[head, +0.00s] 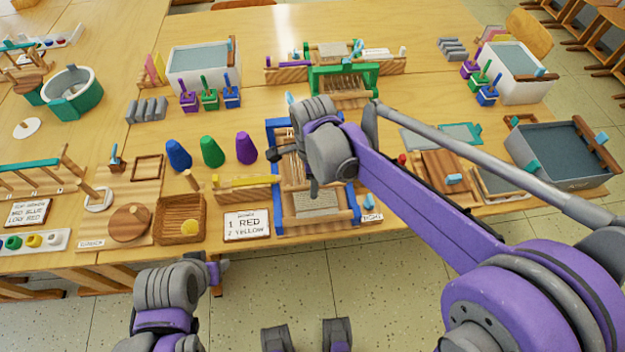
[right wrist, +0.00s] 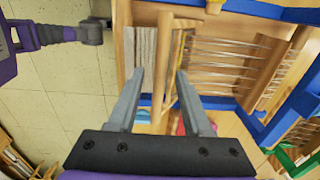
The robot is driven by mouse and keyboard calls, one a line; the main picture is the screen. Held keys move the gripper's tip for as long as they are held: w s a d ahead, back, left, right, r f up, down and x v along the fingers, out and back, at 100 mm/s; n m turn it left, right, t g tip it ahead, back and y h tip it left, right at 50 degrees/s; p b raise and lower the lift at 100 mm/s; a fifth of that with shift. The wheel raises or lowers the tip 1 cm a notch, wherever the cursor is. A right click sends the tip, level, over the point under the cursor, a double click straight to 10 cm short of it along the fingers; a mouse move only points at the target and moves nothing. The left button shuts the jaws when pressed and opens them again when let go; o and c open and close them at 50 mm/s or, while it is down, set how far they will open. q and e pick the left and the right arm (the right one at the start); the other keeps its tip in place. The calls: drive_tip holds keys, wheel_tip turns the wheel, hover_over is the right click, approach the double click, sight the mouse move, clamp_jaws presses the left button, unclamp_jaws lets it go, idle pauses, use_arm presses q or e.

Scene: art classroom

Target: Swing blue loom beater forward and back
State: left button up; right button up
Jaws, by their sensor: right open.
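The blue loom (head: 354,205) stands near the table's front edge, with strung threads and a woven strip (right wrist: 146,50). My right gripper (right wrist: 161,75) is over the loom, open, its fingers on either side of a round wooden bar (right wrist: 164,60). The bar looks like part of the beater; I cannot tell whether the fingers touch it. In the head view my right wrist hides the loom's middle, and its fingertips are not clear. My left arm's end (head: 170,285) is low in front of the table, away from the loom; its fingers cannot be made out.
A green loom (head: 343,88) stands behind. Blue, green and purple cones (head: 212,151) and a wooden basket (head: 181,238) are to the left. A sign card (head: 247,225) lies by the loom's front left. A grey basin (head: 560,158) is at the right.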

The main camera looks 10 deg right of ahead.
clamp_jaws()
idle(1.4)
